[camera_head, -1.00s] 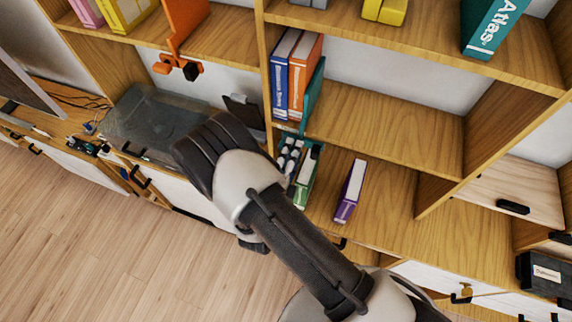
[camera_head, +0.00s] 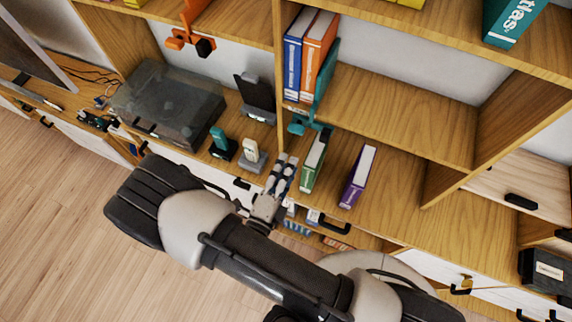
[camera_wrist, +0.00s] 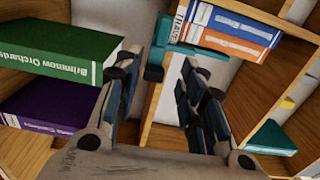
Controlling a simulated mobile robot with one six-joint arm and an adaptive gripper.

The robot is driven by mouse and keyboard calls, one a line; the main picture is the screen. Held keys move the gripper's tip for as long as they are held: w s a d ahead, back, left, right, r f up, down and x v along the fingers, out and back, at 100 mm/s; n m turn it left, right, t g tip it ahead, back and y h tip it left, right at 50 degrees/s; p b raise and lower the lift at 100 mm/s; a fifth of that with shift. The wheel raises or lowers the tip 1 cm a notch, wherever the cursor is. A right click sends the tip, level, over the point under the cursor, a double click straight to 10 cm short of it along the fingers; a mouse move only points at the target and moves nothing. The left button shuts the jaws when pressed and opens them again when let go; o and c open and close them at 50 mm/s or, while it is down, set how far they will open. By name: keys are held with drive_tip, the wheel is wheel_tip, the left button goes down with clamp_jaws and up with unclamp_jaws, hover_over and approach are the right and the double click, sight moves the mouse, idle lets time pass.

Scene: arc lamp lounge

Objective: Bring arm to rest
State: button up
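My arm (camera_head: 230,240) reaches across the lower middle of the head view, its elbow or wrist housing out over the floor. My gripper (camera_head: 285,165) points up toward the shelf, just left of an upright green book (camera_head: 314,160). In the wrist view my gripper (camera_wrist: 162,80) has its two dark fingers apart, with nothing held between them. The green book shows in the wrist view (camera_wrist: 60,55) beside the left finger. A purple book (camera_head: 358,177) stands right of it, also in the wrist view (camera_wrist: 50,112).
A teal bookend (camera_head: 325,75) stands by blue (camera_head: 295,58) and orange (camera_head: 317,50) books on the shelf above. A turntable with a dark cover (camera_head: 170,103) and two handsets (camera_head: 250,152) are to the left. Cabinet handles (camera_head: 336,226) project below. The floor (camera_head: 50,200) is clear.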

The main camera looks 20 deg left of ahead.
drive_tip(key=w+d+r+m+g+h+b, duration=0.25)
drive_tip(key=d+r+m+g+h, duration=0.3)
drive_tip(key=d+m, duration=0.4)
drive_tip(key=w+d+r+m+g+h+b, duration=0.1)
drive_tip(key=d+r+m+g+h+b, duration=0.25)
drive_tip(key=d+m+h, duration=0.55)
drive_tip(key=s+d+r+m+g+y+b, duration=0.2)
drive_tip(key=s+m+y+b, duration=0.3)
drive_tip(key=m, duration=1.2)
drive_tip(key=s+d+r+m+g+y+b, duration=0.1)
drive_tip(key=s+d+m+y+b, duration=0.3)
drive_tip(key=m+y, duration=0.7)
drive_tip(key=s+d+m+g, duration=0.1)
drive_tip(key=s+m, duration=0.1)
drive_tip(key=m, duration=0.4)
drive_tip(key=shift+s+d+r+m+b, duration=0.15)
drive_tip(key=shift+s+r+m+b, duration=0.2)
drive_tip(key=shift+b, duration=0.05)
